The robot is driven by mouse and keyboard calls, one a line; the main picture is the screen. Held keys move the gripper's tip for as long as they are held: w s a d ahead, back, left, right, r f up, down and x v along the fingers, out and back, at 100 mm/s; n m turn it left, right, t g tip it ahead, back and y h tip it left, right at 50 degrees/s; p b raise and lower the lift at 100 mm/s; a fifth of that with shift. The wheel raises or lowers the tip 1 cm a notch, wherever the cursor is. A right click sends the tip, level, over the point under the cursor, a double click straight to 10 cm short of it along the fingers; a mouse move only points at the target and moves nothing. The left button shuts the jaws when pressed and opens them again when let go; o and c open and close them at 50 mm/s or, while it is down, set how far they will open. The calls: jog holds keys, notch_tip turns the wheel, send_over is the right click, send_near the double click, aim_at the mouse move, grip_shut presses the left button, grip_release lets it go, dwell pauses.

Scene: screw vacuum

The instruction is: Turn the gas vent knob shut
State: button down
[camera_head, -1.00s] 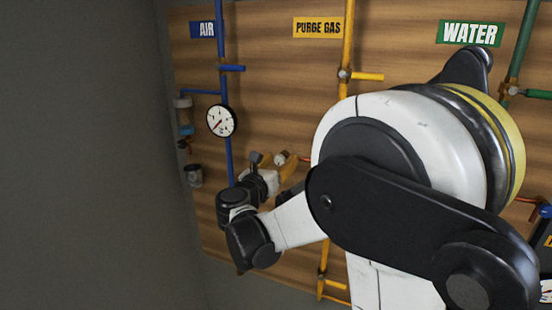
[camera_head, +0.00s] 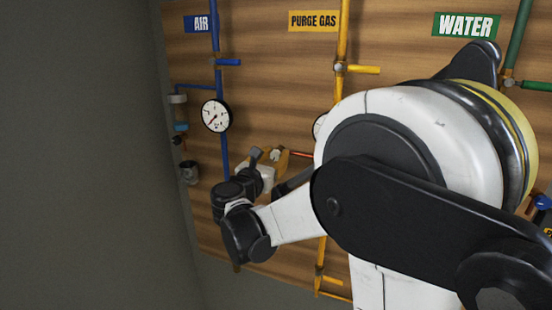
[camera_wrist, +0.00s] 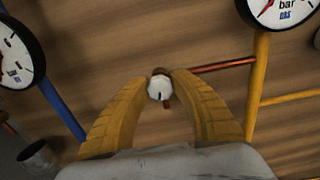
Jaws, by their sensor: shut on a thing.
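A small white round knob with a dark mark (camera_wrist: 160,92) sits between the tips of my yellow-orange fingers in the wrist view. My gripper (camera_wrist: 161,82) is shut on it, one finger on each side. A bit of brown metal shows just behind the knob, and a thin copper-red pipe (camera_wrist: 222,67) runs from there to the right, to the yellow pipe (camera_wrist: 258,85). In the head view my gripper (camera_head: 272,156) is at the panel, between the blue and yellow pipes. The knob is small there and its mark cannot be read.
The wooden panel (camera_head: 270,60) carries AIR (camera_head: 199,24), PURGE GAS (camera_head: 313,21) and WATER (camera_head: 466,25) labels. A gauge (camera_head: 215,116) hangs by the blue pipe (camera_head: 226,150) left of my gripper. A small cup (camera_head: 189,172) hangs at the panel's left edge. My arm hides much of the right side.

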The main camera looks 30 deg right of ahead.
jog(key=m+b, duration=0.2)
jog(key=m, duration=0.1)
jog(key=shift+f+m, duration=0.15)
jog(key=shift+m, duration=0.15)
jog(key=m+b, duration=0.1)
jog(key=m, duration=0.2)
jog(key=shift+m+b, duration=0.3)
jog(key=shift+b, duration=0.1)
jog(key=m+b, duration=0.1)
jog(key=m, duration=0.2)
jog(key=shift+m, duration=0.3)
jog(key=shift+m+b, duration=0.75)
jog(key=shift+m, duration=1.05)
jog(key=c, duration=1.1)
grip_release()
jog(key=shift+s, duration=0.1)
